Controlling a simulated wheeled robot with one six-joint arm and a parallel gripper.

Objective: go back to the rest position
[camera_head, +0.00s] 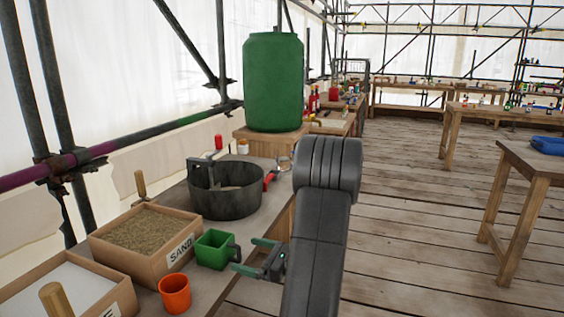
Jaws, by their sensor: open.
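My arm reaches in from the lower right over the bench edge. My gripper (249,256) is at its end, pointing left, with its two green-tipped fingers apart and nothing seen between them. A green square cup (213,249) with a dark handle stands on the bench just left of the fingertips. The handle lies close to the fingers; I cannot tell whether they touch it. An orange cup (175,294) stands nearer, below and left of the green cup.
On the bench are a wooden box labelled SAND (141,262), a second box (75,290) and a dark round tub (226,197). A large green barrel (273,80) stands behind. Scaffold poles run along the left. The plank floor (410,200) at right is clear; a table (530,165) stands far right.

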